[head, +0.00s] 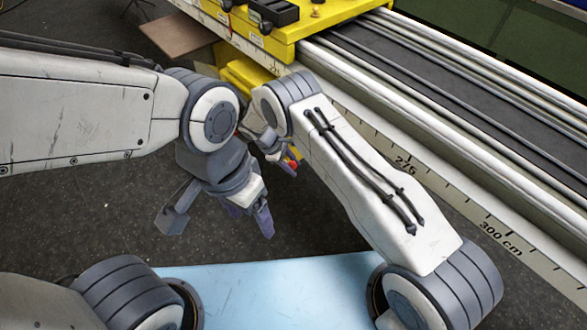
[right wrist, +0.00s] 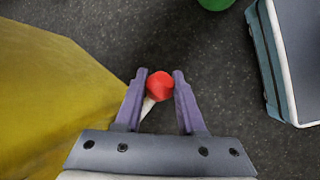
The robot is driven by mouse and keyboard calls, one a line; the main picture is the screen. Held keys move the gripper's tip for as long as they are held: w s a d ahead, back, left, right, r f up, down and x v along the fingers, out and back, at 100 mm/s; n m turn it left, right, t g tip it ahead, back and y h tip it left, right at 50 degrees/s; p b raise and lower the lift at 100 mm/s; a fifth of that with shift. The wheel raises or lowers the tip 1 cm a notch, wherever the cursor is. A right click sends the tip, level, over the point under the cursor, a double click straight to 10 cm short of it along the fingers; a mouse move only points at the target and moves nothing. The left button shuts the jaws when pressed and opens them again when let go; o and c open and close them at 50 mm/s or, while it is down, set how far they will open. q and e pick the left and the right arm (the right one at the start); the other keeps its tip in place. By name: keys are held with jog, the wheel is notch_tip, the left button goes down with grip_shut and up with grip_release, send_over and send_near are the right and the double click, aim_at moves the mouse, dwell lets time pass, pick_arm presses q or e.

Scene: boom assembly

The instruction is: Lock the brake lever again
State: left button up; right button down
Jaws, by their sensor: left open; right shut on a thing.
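The brake lever (right wrist: 149,104) shows in the right wrist view as a pale stem with a red knob (right wrist: 159,86) at its end. My right gripper (right wrist: 159,84) is shut on the red knob, with one purple finger on each side. In the head view a bit of the red knob (head: 292,164) shows at the right gripper (head: 286,165), below the yellow carriage (head: 247,78). The lever's stem is hidden there by my right arm. My left gripper (head: 252,218) is open and empty, over the dark floor, to the left of and below the right gripper.
A long rail with a centimetre scale (head: 405,160) runs from the carriage to the lower right. Black parts (head: 273,12) sit on the carriage. In the right wrist view its yellow side (right wrist: 50,90) is close on the left; a green object (right wrist: 215,4) lies beyond.

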jog(key=shift+w+a+r+n+g+h+b, duration=0.25)
jog(key=shift+w+r+g+h+b, duration=0.25)
jog(key=shift+b, duration=1.85)
jog(key=shift+w+a+r+n+g+h+b, duration=0.15)
jog(key=shift+w+a+r+g+h+b, duration=0.3)
jog(key=shift+b, duration=1.9)
jog(key=shift+w+d+r+g+b, duration=0.15)
jog(key=shift+r+g+b, duration=0.2)
jog(key=shift+r+b, duration=0.25)
jog(key=shift+r, duration=0.1)
